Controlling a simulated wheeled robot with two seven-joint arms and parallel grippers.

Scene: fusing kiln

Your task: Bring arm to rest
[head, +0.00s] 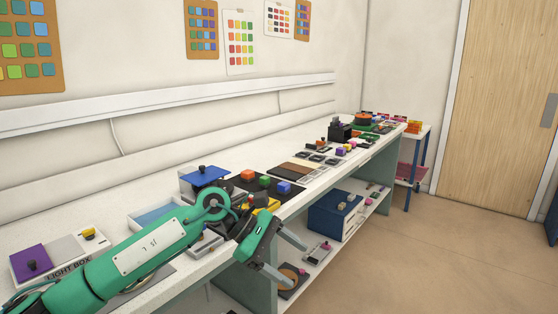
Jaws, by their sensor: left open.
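My left arm, green with a white plate, comes in from the lower left and reaches across the front edge of the long white bench (110,228). My left gripper (298,262) is past the bench's front edge, with its two grey fingers spread apart and nothing between them. It points to the lower right, in front of the lower shelf. My right gripper does not show.
A light box (62,268) and a blue-topped box (205,175) stand near the arm. A dark mat (262,192) holds coloured blocks. Below are a blue case (338,214) and a lower shelf (312,258). The floor (440,250) at right is clear.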

